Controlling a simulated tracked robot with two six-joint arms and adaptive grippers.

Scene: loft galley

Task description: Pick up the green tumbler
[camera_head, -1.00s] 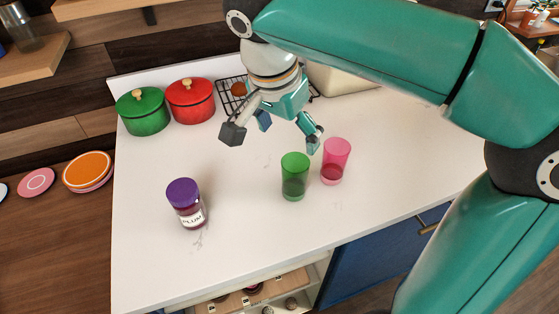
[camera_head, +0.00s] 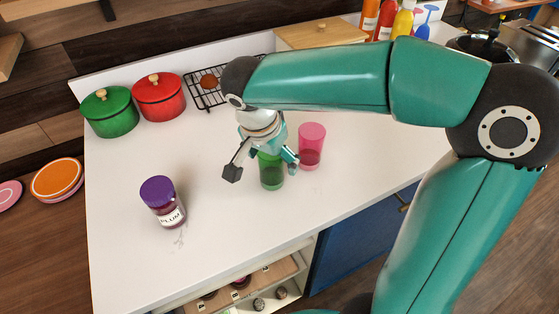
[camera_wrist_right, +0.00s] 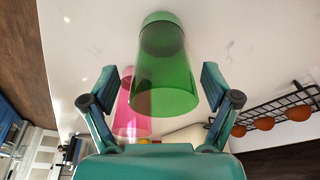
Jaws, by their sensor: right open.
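The green tumbler (camera_head: 271,177) stands upright on the white counter, its upper part partly hidden by my right gripper in the head view. My right gripper (camera_head: 262,170) is open and reaches down over it, with a dark-tipped finger to the tumbler's left and another finger at its right. In the right wrist view the green tumbler (camera_wrist_right: 165,75) lies ahead, between the two spread fingers of the gripper (camera_wrist_right: 160,85); I see no finger closed on it. My left gripper is not in view.
A pink tumbler (camera_head: 312,146) stands close to the right of the green one. A purple-lidded jar (camera_head: 163,202) stands at left. Red (camera_head: 159,97) and green (camera_head: 110,111) pots and a wire rack (camera_head: 203,91) are at the back. The front counter is clear.

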